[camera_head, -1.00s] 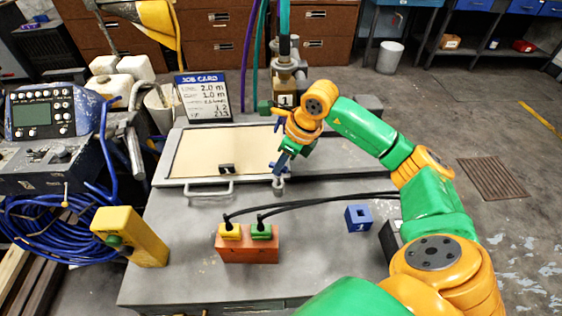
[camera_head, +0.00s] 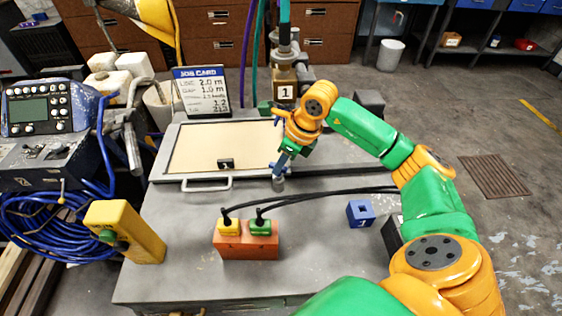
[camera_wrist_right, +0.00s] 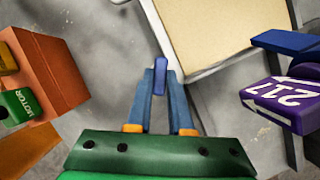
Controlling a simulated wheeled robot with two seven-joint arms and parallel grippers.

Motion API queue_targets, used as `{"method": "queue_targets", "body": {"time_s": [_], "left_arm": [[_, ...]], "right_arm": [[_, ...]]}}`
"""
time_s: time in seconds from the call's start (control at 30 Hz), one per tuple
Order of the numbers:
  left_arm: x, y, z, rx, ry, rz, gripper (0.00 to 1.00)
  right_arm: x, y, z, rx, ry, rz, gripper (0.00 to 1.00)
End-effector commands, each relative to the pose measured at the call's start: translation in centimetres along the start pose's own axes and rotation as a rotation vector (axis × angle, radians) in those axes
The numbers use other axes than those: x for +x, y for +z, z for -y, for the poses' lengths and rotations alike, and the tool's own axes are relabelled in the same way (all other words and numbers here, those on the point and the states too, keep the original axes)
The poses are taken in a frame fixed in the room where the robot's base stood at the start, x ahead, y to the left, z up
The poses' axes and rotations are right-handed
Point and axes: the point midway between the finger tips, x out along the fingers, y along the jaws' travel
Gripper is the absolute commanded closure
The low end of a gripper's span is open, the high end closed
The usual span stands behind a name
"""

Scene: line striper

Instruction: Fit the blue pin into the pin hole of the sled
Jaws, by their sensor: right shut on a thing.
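My right gripper (camera_head: 281,168) is shut on a slim blue pin (camera_wrist_right: 160,76), which points down between its fingertips (camera_wrist_right: 158,92). In the head view the pin is hard to tell from the blue fingers. A short grey round post (camera_head: 278,185) stands directly under the fingertips, close to the near right corner of the framed cream panel (camera_head: 222,150) with a handle. I cannot tell whether this post carries the sled's pin hole, nor whether the pin tip touches it. No hole shows. My left gripper is not in view.
An orange block (camera_head: 246,243) with yellow and green plugs stands nearer, its black cables running right. A blue block with a square hole (camera_head: 360,213) sits to the right. A yellow box (camera_head: 126,232) stands at left. A purple numbered part (camera_wrist_right: 285,102) shows in the wrist view.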

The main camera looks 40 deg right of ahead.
Motion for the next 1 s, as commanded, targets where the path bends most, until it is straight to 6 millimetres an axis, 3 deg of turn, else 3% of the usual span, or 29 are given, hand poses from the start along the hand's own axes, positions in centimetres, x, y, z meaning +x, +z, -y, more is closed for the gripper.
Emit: {"method": "queue_targets", "body": {"time_s": [1.0], "left_arm": [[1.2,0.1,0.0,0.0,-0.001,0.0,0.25]], "right_arm": [[1.3,-0.5,0.0,0.0,0.0,0.0,1.0]]}}
